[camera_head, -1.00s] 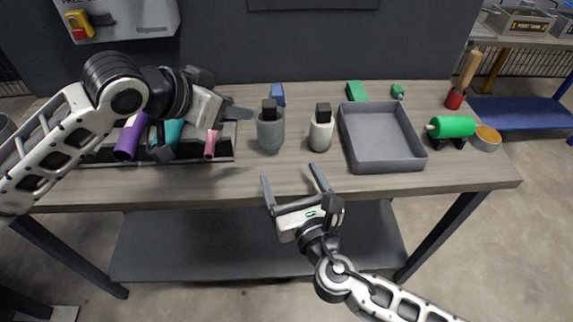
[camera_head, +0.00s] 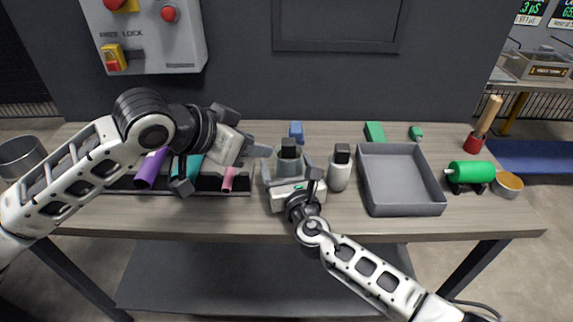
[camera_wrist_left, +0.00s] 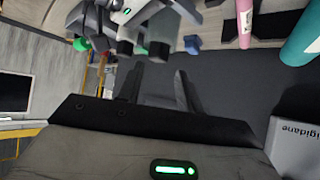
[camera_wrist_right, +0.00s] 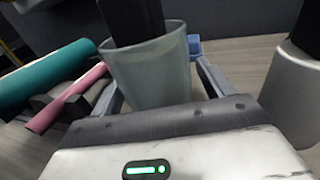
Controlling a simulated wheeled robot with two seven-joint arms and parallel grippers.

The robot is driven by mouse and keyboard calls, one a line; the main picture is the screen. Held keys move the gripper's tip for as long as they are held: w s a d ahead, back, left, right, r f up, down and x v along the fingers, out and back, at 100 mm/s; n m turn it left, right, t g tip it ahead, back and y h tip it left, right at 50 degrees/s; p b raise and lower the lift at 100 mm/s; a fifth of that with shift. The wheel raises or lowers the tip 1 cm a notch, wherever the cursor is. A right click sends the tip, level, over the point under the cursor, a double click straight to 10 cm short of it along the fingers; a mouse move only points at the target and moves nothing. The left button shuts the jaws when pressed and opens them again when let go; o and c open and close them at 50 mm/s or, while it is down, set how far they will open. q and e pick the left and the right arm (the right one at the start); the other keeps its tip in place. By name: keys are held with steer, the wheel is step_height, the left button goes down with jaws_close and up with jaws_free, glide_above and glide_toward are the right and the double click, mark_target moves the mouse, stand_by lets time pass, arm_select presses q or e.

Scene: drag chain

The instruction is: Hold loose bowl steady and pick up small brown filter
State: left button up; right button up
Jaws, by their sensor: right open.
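A grey-green translucent cup (camera_head: 289,164) with a dark block-like part in its top stands on the table, likely the loose bowl; it fills the middle of the right wrist view (camera_wrist_right: 155,80). My right gripper (camera_head: 287,170) is open, its fingers on either side of this cup; I cannot tell whether they touch it. My left gripper (camera_head: 257,151) is open and empty, raised to the left of the cup and pointing toward it; its parted fingers show in the left wrist view (camera_wrist_left: 158,82). I cannot pick out a small brown filter; it may be hidden inside the cup.
A light cup (camera_head: 339,174) with a dark top stands close right of my right gripper. A grey empty tray (camera_head: 400,178) is farther right. A dark rack with purple, teal and pink tubes (camera_head: 228,180) lies left. A blue block (camera_head: 296,131) is behind the cup.

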steer(key=shift+w, duration=0.15)
steer(key=shift+c, duration=0.3)
steer(key=c, duration=1)
arm_select(q)
steer(key=o, duration=0.4)
steer(key=shift+d, duration=0.1)
steer(key=shift+c, duration=0.2)
arm_select(e)
steer(key=shift+c, duration=0.2)
arm_select(q)
steer(key=n+g+y, duration=0.3)
steer(key=n+y, duration=0.4)
steer(key=n, duration=0.2)
glide_toward(288, 142)
steer(key=x, duration=0.4)
steer(key=shift+w+a+r, duration=0.1)
steer(key=shift+w+a, duration=0.15)
steer(key=shift+a, duration=0.1)
steer(key=shift+s+d+x, duration=0.15)
steer(key=shift+d+x, duration=0.05)
steer(key=shift+x, duration=1.1)
steer(key=shift+s+d+x, duration=0.15)
steer(key=shift+x, duration=1.1)
